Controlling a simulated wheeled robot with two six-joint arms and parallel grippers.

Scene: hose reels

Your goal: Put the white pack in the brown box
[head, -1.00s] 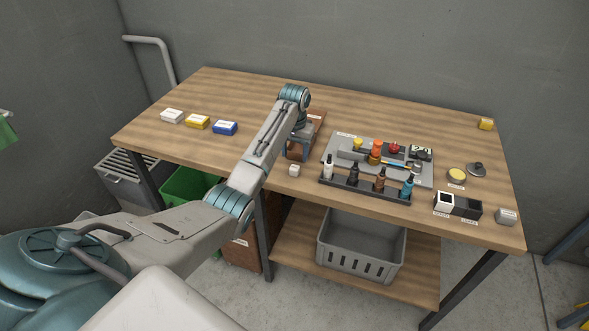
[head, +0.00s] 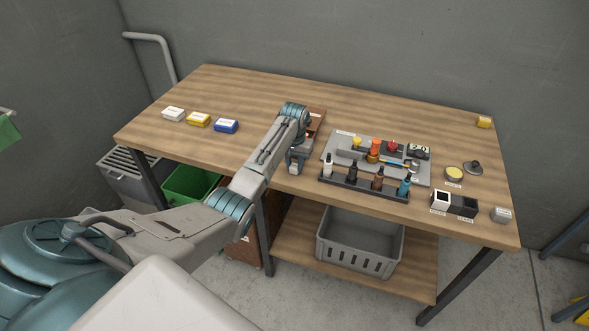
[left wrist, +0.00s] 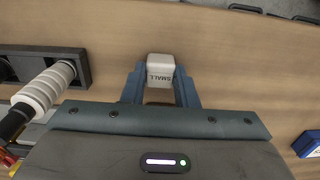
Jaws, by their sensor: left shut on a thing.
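A white pack (head: 173,114) lies at the left of the table, in a row with a yellow pack (head: 198,120) and a blue pack (head: 226,126). My left gripper (head: 294,169) is well to the right of it, low at the table's front edge. In the left wrist view its fingers are shut on a small white block (left wrist: 160,71) labelled "SMALL". A brown, box-like thing (head: 317,119) on the table is partly hidden behind my left arm. Another brown box (head: 241,250) stands under the table, partly hidden. My right gripper is not in view.
A grey tray (head: 333,158) with small items and a dark rack (head: 341,184) of bottles stand right of my gripper. A grey crate (head: 360,262) is on the lower shelf. A green bin (head: 188,185) stands under the left side. The table's back middle is clear.

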